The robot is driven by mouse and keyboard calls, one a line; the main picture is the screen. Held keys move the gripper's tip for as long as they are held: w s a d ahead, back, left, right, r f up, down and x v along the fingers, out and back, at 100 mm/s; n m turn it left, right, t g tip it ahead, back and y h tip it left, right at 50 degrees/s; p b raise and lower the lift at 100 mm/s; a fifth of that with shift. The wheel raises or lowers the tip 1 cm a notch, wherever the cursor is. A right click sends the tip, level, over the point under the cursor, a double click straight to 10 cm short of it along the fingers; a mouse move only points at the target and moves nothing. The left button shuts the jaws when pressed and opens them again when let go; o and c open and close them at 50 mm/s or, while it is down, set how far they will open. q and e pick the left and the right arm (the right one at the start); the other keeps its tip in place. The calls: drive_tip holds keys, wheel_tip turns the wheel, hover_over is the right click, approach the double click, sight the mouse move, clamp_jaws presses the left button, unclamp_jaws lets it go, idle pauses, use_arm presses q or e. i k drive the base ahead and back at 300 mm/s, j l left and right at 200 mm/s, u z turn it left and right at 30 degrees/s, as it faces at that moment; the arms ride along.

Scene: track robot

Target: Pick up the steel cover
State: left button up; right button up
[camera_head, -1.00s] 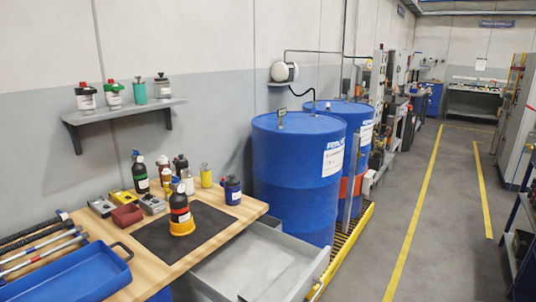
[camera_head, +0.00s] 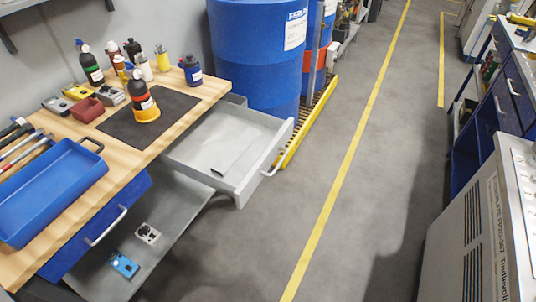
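Neither of my grippers is in view. A flat pale grey piece (camera_head: 232,156) lies in the open grey drawer (camera_head: 189,150) under the wooden workbench. It may be the steel cover, but its colour is close to the drawer's and I cannot tell for sure. Nothing else in view is clearly a steel cover.
The workbench (camera_head: 190,111) holds a blue tray (camera_head: 48,190), a black mat (camera_head: 176,107), bottles and tools. Blue drums (camera_head: 255,45) stand behind it. A lower shelf (camera_head: 170,240) holds small parts. A grey cabinet (camera_head: 455,235) stands at right. The floor between is clear.

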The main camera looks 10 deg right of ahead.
sight(231, 156)
drive_tip(key=i+l+u, duration=0.25)
drive_tip(key=i+l, duration=0.25)
drive_tip(key=i+l+u, duration=0.25)
drive_tip(key=i+l, duration=0.25)
drive_tip(key=l, duration=0.15)
